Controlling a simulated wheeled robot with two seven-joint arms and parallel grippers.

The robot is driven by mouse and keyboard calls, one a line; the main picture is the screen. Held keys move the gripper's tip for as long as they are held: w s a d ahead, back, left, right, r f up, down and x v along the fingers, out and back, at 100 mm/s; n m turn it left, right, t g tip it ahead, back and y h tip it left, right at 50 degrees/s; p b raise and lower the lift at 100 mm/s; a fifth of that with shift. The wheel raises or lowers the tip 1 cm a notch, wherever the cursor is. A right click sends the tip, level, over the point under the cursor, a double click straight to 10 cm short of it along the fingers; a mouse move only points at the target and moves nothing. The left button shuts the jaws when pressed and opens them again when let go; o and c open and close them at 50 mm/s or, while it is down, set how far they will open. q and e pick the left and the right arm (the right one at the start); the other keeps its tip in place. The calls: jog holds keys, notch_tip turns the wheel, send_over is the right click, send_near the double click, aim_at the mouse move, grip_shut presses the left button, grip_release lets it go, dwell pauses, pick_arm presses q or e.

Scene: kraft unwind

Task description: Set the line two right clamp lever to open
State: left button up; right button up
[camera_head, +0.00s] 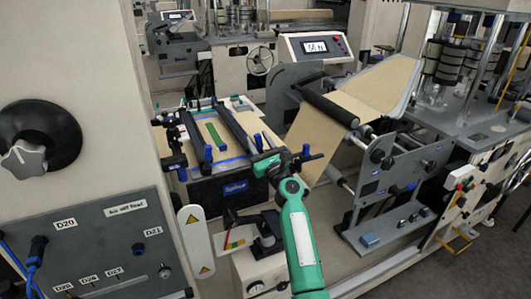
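The splice table (229,167) with two dark bars across tan web stands at the middle left. Blue-tipped levers stand along it: one at the front left (208,155), one at the front middle (258,143) and one at the right (306,151). The frame does not show which is the line two right clamp lever, nor clearly its setting. My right arm is green and reaches up from the bottom. My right gripper (264,163) is at the table's right front, close to the middle and right levers. Its fingers are too small to read, and contact cannot be told. My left gripper is out of view.
A grey panel (96,245) with knobs and a beige cabinet fill the left. A black roller (327,104) with tan web and a grey side plate stand right of the table. A small dark fixture (267,238) sits beside my arm. Floor is clear at the far right.

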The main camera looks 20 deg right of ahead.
jog(key=b+v, duration=0.2)
jog(key=v, duration=1.1)
jog(key=shift+s+f, duration=0.2)
jog(key=shift+s, duration=0.05)
